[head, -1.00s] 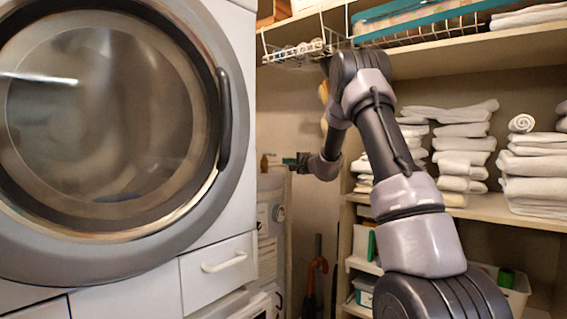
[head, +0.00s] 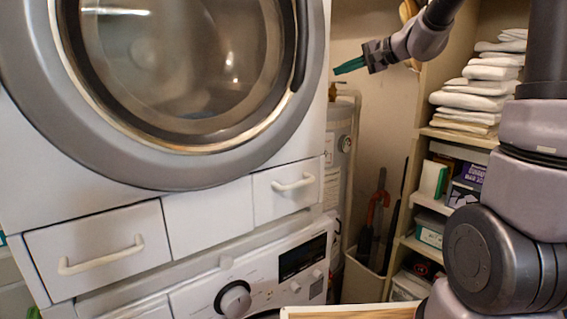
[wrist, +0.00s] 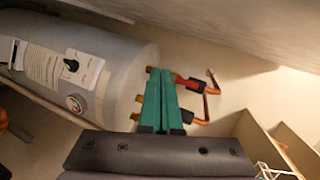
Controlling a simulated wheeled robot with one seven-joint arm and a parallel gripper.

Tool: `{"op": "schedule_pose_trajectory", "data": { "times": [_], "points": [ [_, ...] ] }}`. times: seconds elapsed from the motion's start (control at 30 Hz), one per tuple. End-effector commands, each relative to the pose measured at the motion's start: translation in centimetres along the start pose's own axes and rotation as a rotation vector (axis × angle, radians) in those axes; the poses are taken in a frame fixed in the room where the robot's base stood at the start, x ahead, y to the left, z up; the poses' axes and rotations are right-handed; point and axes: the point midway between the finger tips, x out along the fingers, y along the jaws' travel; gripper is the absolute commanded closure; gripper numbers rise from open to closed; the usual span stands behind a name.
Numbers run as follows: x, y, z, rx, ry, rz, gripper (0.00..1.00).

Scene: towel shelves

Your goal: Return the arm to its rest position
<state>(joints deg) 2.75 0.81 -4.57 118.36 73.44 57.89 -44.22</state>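My gripper (head: 338,70) shows in the head view right of the large round washer door, pointing left. Its green fingers lie together and hold nothing. In the wrist view the fingers (wrist: 161,72) are side by side with hardly any gap, in front of a grey tank (wrist: 85,75). My arm bends out of the top of the head view and comes down along its right side.
A washer (head: 180,190) with handled drawers fills the left. The tank (head: 343,125) stands in the gap beside it. Folded towels (head: 485,85) lie on the shelf (head: 455,137) behind my arm. A bin (head: 362,280) holds umbrellas. Copper pipes (wrist: 207,95) run beyond the fingers.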

Motion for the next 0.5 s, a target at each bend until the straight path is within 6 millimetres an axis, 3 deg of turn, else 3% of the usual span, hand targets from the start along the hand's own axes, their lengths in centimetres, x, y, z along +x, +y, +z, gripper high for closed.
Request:
{"op": "schedule_pose_trajectory", "data": {
  "times": [0.03,0.2,0.33,0.5],
  "points": [
    [-1.8,-0.1,2.9,-0.04,-0.029,0.048,1.0],
    [-7.8,2.8,10.8,-0.159,-0.088,0.259,1.0],
    [-12.5,6.1,15.1,-0.261,-0.075,0.425,1.0],
    [-17.9,10.2,17.8,-0.38,0.0,0.603,1.0]
  ]
}}
